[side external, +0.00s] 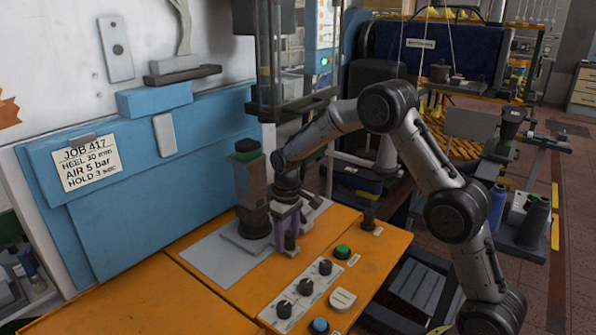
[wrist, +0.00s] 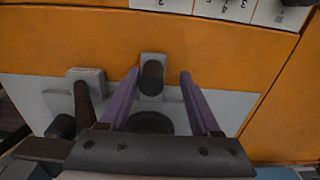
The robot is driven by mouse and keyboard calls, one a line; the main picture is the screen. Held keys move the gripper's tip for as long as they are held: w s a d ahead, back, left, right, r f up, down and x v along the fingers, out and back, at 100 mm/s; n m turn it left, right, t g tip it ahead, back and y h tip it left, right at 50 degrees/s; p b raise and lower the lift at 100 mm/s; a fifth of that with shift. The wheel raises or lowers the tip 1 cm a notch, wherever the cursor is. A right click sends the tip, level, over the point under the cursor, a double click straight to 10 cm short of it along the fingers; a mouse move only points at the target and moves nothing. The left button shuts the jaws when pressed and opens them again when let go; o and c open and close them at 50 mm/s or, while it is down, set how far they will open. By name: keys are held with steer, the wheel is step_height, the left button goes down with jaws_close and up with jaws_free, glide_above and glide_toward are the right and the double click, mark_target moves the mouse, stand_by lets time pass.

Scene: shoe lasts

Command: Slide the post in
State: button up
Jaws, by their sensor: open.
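My gripper (wrist: 160,73) points down with its two purple fingers apart. In the wrist view a dark, round-topped post (wrist: 152,76) on a light grey block shows between the fingertips, with a visible gap on each side. A dark round opening or disc (wrist: 152,122) lies nearer the gripper body, partly hidden by it. I cannot tell from the side whether the fingers touch the post.
A second dark peg on a grey block (wrist: 84,95) stands left of the fingers in the wrist view. Knobs (side external: 305,287) and a green button (side external: 342,252) sit on the orange bench. A blue panel (side external: 150,185) stands behind.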

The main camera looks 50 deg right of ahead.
steer(key=a, duration=0.9)
steer(key=shift+r, duration=0.35)
step_height(320, 180, up, 15)
steer(key=s+d+r+t, duration=0.1)
steer(key=s+r+t, duration=0.1)
steer(key=s+r, duration=0.7)
steer(key=shift+d+r+t, duration=0.2)
steer(key=shift+d+t, duration=0.1)
steer(key=shift+d, duration=0.05)
